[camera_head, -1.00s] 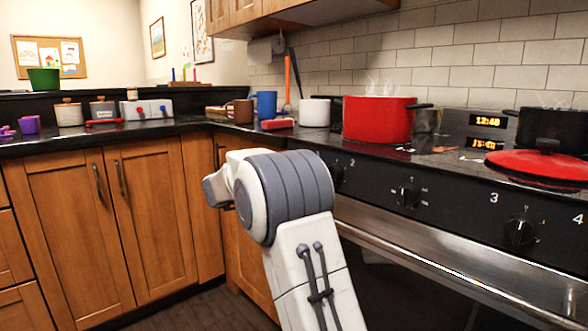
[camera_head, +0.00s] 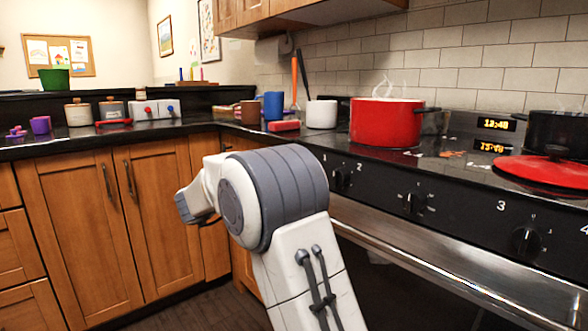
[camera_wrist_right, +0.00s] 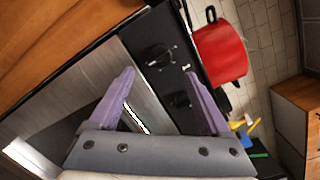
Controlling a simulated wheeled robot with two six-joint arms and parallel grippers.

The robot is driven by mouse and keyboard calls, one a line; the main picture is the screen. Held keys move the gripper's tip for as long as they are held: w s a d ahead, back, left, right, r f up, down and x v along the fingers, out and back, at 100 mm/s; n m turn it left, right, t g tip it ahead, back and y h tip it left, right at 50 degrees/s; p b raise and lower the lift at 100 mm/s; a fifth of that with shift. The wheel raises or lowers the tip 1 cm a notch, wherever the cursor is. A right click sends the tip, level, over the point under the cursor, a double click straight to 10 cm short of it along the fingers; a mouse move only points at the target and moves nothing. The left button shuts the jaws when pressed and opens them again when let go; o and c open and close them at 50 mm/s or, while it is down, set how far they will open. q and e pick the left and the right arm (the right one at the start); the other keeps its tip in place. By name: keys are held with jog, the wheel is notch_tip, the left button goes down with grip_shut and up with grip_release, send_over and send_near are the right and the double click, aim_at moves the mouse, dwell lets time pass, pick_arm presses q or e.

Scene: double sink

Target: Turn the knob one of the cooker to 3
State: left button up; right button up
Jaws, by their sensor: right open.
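The cooker's black front panel (camera_head: 460,205) carries several black knobs. Knob one (camera_head: 342,178) is the far-left one, just below the digit 2, partly beside my arm. In the right wrist view, this knob (camera_wrist_right: 158,55) lies just beyond the tips of my right gripper (camera_wrist_right: 158,76), whose two purple fingers are spread, with nothing between them. A second knob (camera_wrist_right: 180,100) lies by the right finger there. My left gripper is not in view.
A red steaming pot (camera_head: 386,122) stands on the hob above the left knobs. A red lid (camera_head: 545,174) lies at the right. A steel oven handle (camera_head: 440,262) runs below the panel. Wooden cabinets (camera_head: 150,215) stand left, with open floor before them.

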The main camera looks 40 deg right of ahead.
jog(key=shift+s+a, duration=0.15)
jog(key=shift+a, duration=0.6)
jog(key=shift+s+a, duration=0.15)
jog(key=shift+a, duration=0.55)
jog(key=shift+w, duration=0.1)
